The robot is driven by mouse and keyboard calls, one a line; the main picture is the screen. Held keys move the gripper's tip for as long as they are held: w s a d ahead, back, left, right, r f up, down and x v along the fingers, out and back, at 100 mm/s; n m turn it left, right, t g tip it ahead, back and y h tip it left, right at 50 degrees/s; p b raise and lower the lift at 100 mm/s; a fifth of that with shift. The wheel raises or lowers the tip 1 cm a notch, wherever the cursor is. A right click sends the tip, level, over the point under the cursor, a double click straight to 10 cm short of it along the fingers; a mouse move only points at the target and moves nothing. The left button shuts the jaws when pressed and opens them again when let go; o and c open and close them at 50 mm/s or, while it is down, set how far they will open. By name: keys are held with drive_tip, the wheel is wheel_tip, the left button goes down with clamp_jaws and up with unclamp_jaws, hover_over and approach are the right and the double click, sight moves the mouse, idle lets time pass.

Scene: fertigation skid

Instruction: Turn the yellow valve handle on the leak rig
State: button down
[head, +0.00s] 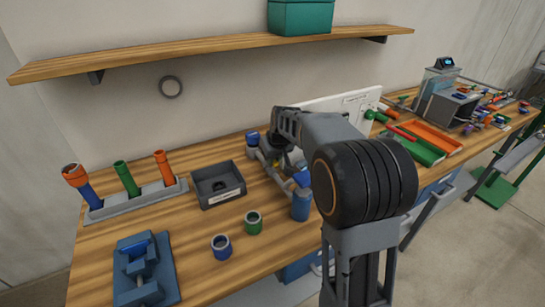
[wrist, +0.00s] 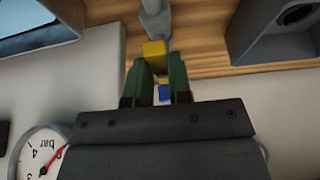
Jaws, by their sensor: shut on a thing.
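The leak rig (head: 288,186) is a run of grey pipe with blue fittings on the wooden bench, partly hidden behind my arm in the head view. The yellow valve handle (wrist: 154,50) shows in the wrist view as a small yellow block at the tips of my green fingers, below a grey pipe part. In the head view only a small yellow spot of it (head: 276,163) shows under my wrist. My gripper (wrist: 163,62) is shut on the handle. A small blue part (wrist: 165,96) shows between the fingers, nearer the palm.
A dark grey box (head: 217,198) stands left of the rig, with a tube rack (head: 137,204) beyond it. A blue vise (head: 140,285) and blue (head: 221,253) and green (head: 254,229) rings are in front. A pressure gauge (wrist: 40,155) shows at lower left in the wrist view.

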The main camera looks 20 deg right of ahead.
drive_tip(key=c, duration=1)
unclamp_jaws()
drive_tip(key=shift+c, duration=0.2)
drive_tip(key=v, duration=1.4)
drive_tip(key=shift+p, duration=0.35)
